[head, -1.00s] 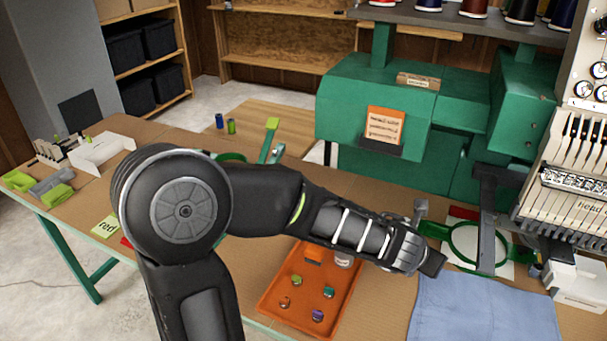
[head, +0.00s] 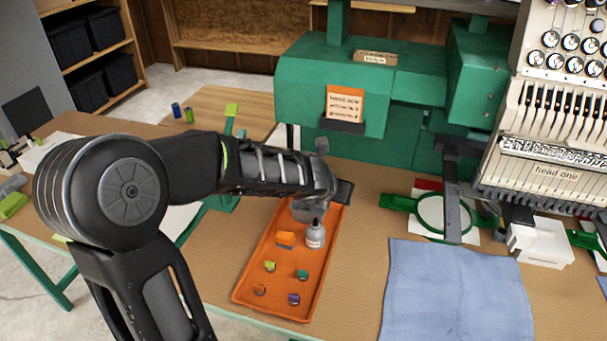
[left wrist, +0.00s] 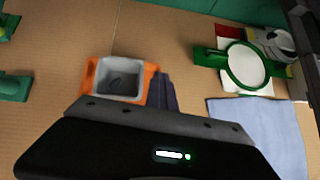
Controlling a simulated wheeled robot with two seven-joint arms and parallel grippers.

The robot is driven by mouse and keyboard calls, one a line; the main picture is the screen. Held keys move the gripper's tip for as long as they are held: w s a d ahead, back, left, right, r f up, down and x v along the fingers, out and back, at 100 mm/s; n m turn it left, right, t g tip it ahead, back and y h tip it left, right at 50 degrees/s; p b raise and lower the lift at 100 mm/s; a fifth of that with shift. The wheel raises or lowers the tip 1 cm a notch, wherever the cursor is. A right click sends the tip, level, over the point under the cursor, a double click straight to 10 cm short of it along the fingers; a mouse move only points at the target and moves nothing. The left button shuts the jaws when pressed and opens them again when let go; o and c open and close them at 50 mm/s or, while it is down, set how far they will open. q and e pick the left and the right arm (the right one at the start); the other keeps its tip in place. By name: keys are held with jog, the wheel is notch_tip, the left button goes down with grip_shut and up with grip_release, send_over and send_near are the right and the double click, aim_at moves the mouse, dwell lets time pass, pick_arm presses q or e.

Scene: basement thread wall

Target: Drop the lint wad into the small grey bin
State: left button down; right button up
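My left gripper (head: 343,191) hangs over the far end of the orange tray (head: 247,285) in the head view. In the left wrist view its dark fingers (left wrist: 163,92) sit close together, with nothing visible between them. The small grey bin (left wrist: 119,96) is just left of the fingers in that view, open side toward the camera, with orange around it. A dark curved mark shows inside the bin; I cannot tell whether it is lint. In the head view the arm hides much of that spot. I cannot identify the lint wad in either view. My right gripper is out of view.
A blue cloth (head: 455,290) and a green hoop (head: 432,212) lie to the right. The green machine (head: 350,70) stands behind. Bare table lies between tray and cloth.

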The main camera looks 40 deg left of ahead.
pick_arm(q)
jog(key=a+r+n+y, duration=0.1)
jog(key=a, duration=0.7)
jog(key=shift+s+a+r, duration=0.2)
jog(key=shift+s+a, duration=0.15)
jog(key=shift+s, duration=0.1)
notch_tip(320, 180, down, 6)
jog(key=b, duration=0.6)
jog(key=c, duration=2.1)
grip_release()
jog(key=shift+c, duration=0.2)
jog(key=o, duration=0.4)
jog(key=shift+o, duration=0.2)
